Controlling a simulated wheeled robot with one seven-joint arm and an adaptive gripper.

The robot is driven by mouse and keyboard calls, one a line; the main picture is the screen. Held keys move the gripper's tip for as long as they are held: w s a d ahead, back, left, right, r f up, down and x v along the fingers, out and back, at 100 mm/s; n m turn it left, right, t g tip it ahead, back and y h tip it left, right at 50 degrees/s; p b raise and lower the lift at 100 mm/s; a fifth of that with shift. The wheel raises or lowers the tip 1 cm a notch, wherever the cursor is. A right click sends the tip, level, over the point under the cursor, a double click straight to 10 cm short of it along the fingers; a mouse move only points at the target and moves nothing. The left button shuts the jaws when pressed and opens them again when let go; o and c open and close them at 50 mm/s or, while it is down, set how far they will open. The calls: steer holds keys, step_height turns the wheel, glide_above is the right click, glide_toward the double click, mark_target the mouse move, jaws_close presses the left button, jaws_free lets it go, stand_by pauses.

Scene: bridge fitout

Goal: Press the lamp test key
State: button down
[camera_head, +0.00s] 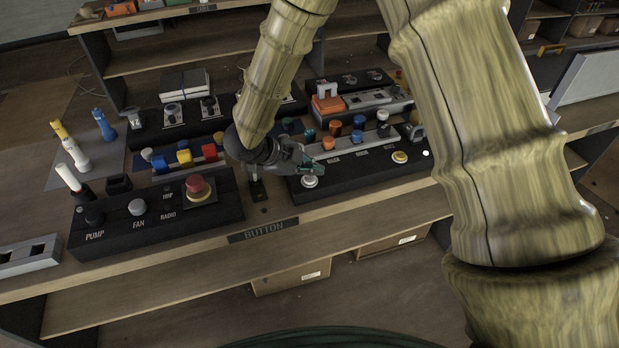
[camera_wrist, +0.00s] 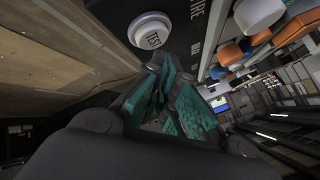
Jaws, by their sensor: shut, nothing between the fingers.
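The lamp test key is a round white button (camera_wrist: 150,32) marked TEST on a black panel in the wrist view. In the head view it is the white button (camera_head: 310,181) at the left end of the right-hand black panel (camera_head: 360,176). My gripper (camera_head: 318,169) is shut and empty, its tips close above and beside the button. In the wrist view the teal-padded fingertips (camera_wrist: 163,68) lie just below the button's rim. I cannot tell whether they touch it.
A panel with a red mushroom button (camera_head: 194,184) stands to the left. A yellow-ringed button (camera_head: 400,156) is farther right on the same panel as the key. Orange and blue knobs (camera_head: 336,128) stand behind.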

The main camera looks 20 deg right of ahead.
mark_target(311, 181)
steer(key=shift+f, duration=0.85)
stand_by(1.3)
steer(key=shift+r, duration=0.1)
steer(key=shift+r+p, duration=0.75)
steer(key=shift+r, duration=0.05)
steer(key=shift+r+p, duration=2)
steer(key=shift+r, duration=0.5)
steer(key=shift+f, duration=0.1)
